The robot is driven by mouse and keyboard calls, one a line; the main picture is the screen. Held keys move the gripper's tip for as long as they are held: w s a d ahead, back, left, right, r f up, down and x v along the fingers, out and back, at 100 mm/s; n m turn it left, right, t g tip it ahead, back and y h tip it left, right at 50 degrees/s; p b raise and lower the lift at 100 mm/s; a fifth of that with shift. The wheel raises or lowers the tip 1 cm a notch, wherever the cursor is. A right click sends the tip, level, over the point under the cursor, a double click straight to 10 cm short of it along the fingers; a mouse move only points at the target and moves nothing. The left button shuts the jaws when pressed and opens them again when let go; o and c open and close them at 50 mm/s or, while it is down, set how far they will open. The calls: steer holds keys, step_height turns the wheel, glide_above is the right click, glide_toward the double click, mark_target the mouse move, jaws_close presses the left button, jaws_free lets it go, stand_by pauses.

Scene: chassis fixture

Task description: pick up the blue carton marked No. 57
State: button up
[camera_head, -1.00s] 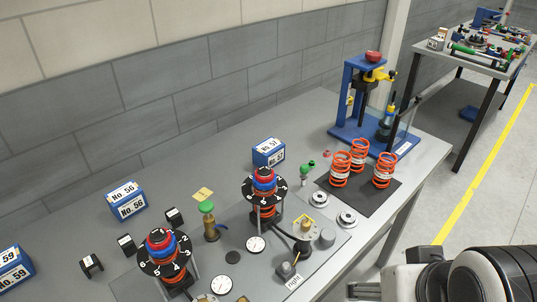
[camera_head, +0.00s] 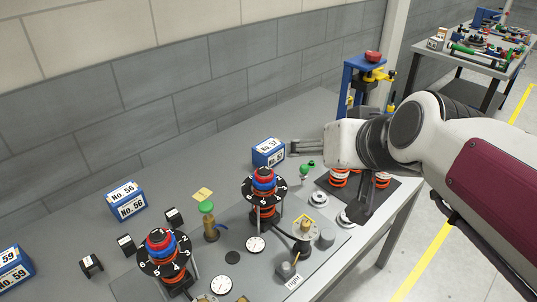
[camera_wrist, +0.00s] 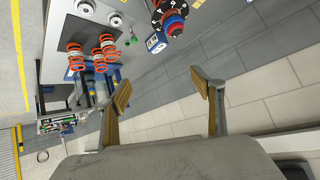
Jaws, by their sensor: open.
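The blue carton marked No. 57 (camera_head: 268,152) stands on the grey table near the wall, behind the right-hand spring stack with the numbered black disc. It also shows in the wrist view (camera_wrist: 156,42), near the top, partly cut by the stack in front. My gripper (camera_head: 292,147) is just to the right of the carton in the head view, fingers pointing left at it. In the wrist view my gripper (camera_wrist: 165,92) has its two tan-padded fingers spread wide with nothing between them.
The spring stack (camera_head: 264,190) stands in front of the carton. A green-topped part (camera_head: 304,171) lies near my gripper. Orange springs (camera_head: 340,178) stand on a black mat under my arm, beside the blue press (camera_head: 352,80). A No. 56 carton (camera_head: 127,201) is farther left.

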steer(key=w+a+r+m+t, duration=0.15)
steer(key=w+a+r, duration=0.25)
steer(key=w, duration=0.6)
steer(key=w+a+r+t, duration=0.3)
steer(key=w+a+r, duration=0.1)
steer(key=w, duration=0.7)
steer(key=m+t+h, duration=0.2)
steer(key=m+h, duration=0.3)
steer(key=h, duration=0.1)
glide_above(262, 150)
step_height(262, 150, down, 8)
steer(key=r, duration=0.1)
steer(key=s+f+m+g+h, duration=0.1)
steer(key=f+g+h, duration=0.1)
steer(key=f, duration=0.6)
steer(key=s+a+f+m+g+h, duration=0.1)
steer(key=f+h, duration=0.1)
steer(key=f, duration=0.7)
steer(key=a+f+m+g+h, duration=0.1)
steer(key=f+g+h, duration=0.1)
steer(key=f, duration=0.7)
steer(key=shift+s+a+f+g, duration=0.25)
steer(key=shift+s+g, duration=0.1)
steer(key=shift+s, duration=0.05)
steer(key=shift+s+f, duration=0.3)
steer(key=shift+f, duration=0.15)
